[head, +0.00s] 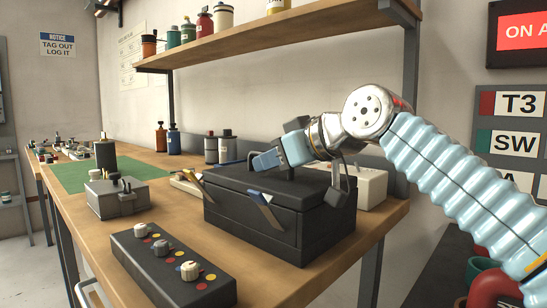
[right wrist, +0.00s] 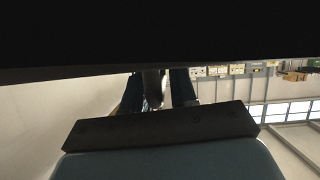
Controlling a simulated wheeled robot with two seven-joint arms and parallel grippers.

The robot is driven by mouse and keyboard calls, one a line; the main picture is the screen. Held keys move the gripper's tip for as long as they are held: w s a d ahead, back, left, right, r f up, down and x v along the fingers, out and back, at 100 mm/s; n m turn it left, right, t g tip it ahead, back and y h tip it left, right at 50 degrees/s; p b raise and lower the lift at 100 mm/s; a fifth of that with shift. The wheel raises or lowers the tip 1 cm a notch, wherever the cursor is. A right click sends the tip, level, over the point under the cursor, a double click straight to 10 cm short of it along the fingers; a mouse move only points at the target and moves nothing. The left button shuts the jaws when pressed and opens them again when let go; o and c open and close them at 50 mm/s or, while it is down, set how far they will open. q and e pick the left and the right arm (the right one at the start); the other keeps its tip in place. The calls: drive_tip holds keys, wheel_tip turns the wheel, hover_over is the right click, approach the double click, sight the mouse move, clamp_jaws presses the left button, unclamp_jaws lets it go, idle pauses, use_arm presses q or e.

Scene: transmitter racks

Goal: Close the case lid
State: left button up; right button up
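The black case (head: 285,228) stands on the wooden bench. Its lid (head: 250,180) lies flat over the body in the head view; I cannot tell whether a thin gap remains. A handle-like bracket (head: 339,176) rises at the right end. My right gripper (head: 277,156) is over the lid's back part, its blue fingers pointing left, touching or just above it. Its opening is not clear. The right wrist view shows a dark surface across the top, not clearly identifiable. My left gripper is not in view.
A black control box with knobs (head: 172,268) sits in front of the case. A grey device (head: 116,197) stands to its left, near a green mat (head: 78,176). A white box (head: 367,186) is behind the case. A shelf (head: 262,36) hangs above.

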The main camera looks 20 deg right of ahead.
drive_tip(key=shift+o, duration=0.7)
drive_tip(key=shift+r, duration=0.1)
drive_tip(key=shift+s+d+r, duration=0.1)
drive_tip(key=shift+s+r, duration=0.05)
drive_tip(key=shift+s, duration=0.1)
drive_tip(key=v, duration=1.3)
drive_tip(key=shift+p, duration=0.45)
drive_tip(key=shift+s, duration=0.15)
